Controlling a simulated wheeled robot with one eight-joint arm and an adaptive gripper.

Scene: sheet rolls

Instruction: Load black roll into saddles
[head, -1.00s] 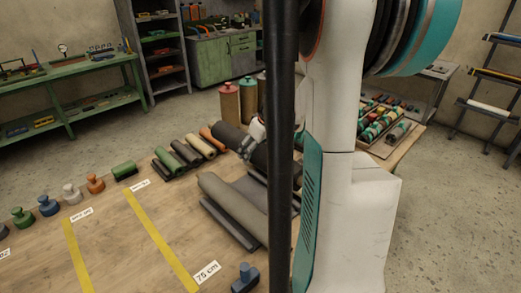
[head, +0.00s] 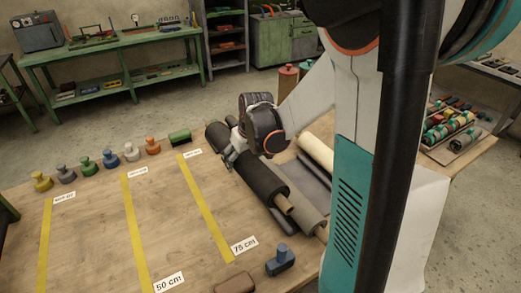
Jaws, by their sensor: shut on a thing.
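The black roll (head: 262,182) lies slantwise near the right part of the wooden table, with its brown core showing at the near end. My gripper (head: 232,154) is shut on it near its far end, and my wrist hides part of the roll. I cannot tell whether the roll is lifted clear of the table. A grey roll (head: 308,208) with a loose grey sheet lies just to its right. I cannot make out any saddles.
Yellow strips (head: 205,208) with length labels cross the clear table top (head: 95,235). Several coloured weights (head: 131,152) line the far edge. A blue weight (head: 280,261) and a brown block (head: 234,283) are near the front. A cream roll (head: 317,150) lies behind.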

